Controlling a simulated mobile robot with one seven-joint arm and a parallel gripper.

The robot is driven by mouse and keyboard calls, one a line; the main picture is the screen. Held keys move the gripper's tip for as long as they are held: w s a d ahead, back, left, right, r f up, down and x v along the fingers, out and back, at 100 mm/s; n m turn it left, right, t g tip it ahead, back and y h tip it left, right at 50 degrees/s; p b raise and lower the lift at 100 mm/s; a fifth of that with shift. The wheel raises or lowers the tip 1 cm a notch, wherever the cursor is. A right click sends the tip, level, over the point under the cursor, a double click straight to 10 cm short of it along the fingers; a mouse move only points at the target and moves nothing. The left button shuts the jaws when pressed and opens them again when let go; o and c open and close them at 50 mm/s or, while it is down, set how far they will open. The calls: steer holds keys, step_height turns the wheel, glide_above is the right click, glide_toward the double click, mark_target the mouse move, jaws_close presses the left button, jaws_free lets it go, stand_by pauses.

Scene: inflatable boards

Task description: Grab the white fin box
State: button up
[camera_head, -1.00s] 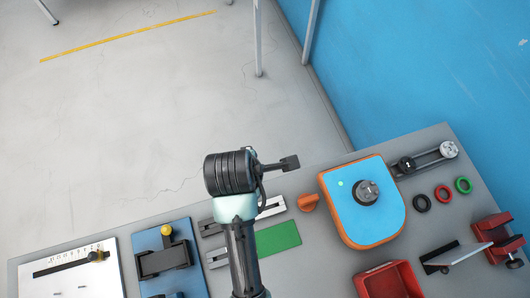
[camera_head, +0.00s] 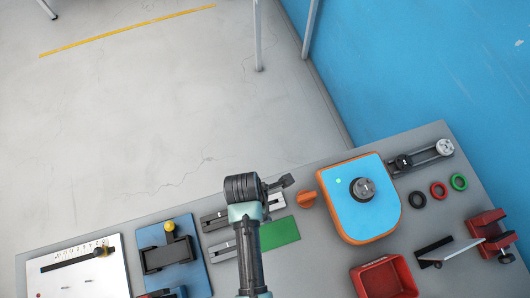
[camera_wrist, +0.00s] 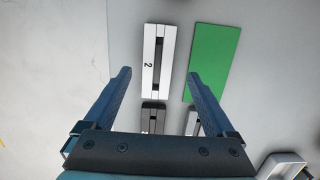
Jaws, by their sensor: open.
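The white fin box (camera_wrist: 149,75), a long slotted bar marked "2", lies on the table left of the green mat in the wrist view. In the head view the white fin box (camera_head: 274,203) lies along the mat's far edge, partly hidden by my arm. My gripper (camera_wrist: 160,73) is open and empty, with one fingertip on each side of the white box in the wrist view. In the head view my gripper (camera_head: 284,183) hangs above the box. The exact height gap cannot be told.
Two greyer fin boxes (camera_head: 214,220) (camera_head: 221,250) lie left of the green mat (camera_head: 279,232). An orange block (camera_head: 307,199) and the blue-topped orange unit (camera_head: 362,215) stand to the right. A red bin (camera_head: 385,278) is in front. The table's far edge is close behind the box.

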steer(key=shift+w+d+f, duration=0.1)
steer(key=shift+w+f, duration=0.05)
steer(key=shift+f, duration=0.75)
steer(key=shift+w+d+f, duration=0.1)
steer(key=shift+w+f, duration=0.05)
steer(key=shift+f, duration=0.75)
jaws_close()
steer(key=shift+r, duration=0.1)
